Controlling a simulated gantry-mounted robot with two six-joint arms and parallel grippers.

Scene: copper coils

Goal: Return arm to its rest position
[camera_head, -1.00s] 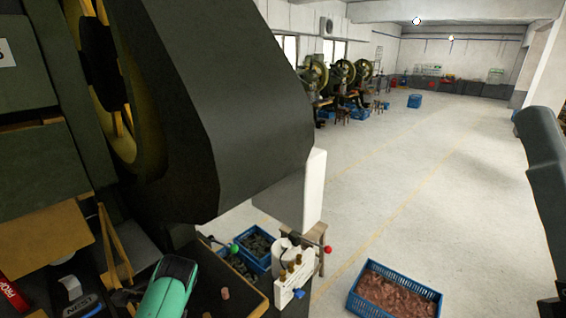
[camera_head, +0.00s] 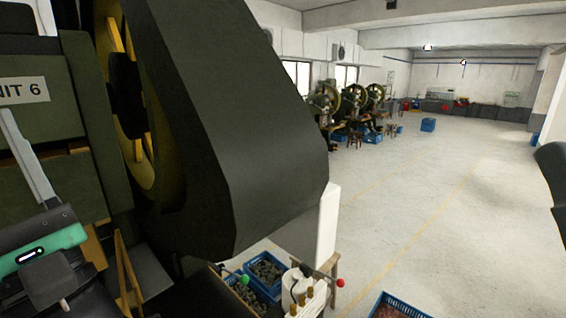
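My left arm's teal and dark grey end part (camera_head: 42,247) is at the left edge, in front of the green press. A pale grey bar rises from it toward the upper left. I cannot make out two separate fingertips, so its opening cannot be told. No coil shows at it. My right arm shows only as a dark grey link (camera_head: 552,180) at the right edge; its gripper is out of view. A blue crate (camera_head: 398,301) with copper-coloured pieces is cut off by the bottom edge.
The large dark green press (camera_head: 235,130) fills the left and middle. Open floor (camera_head: 430,220) lies to the right.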

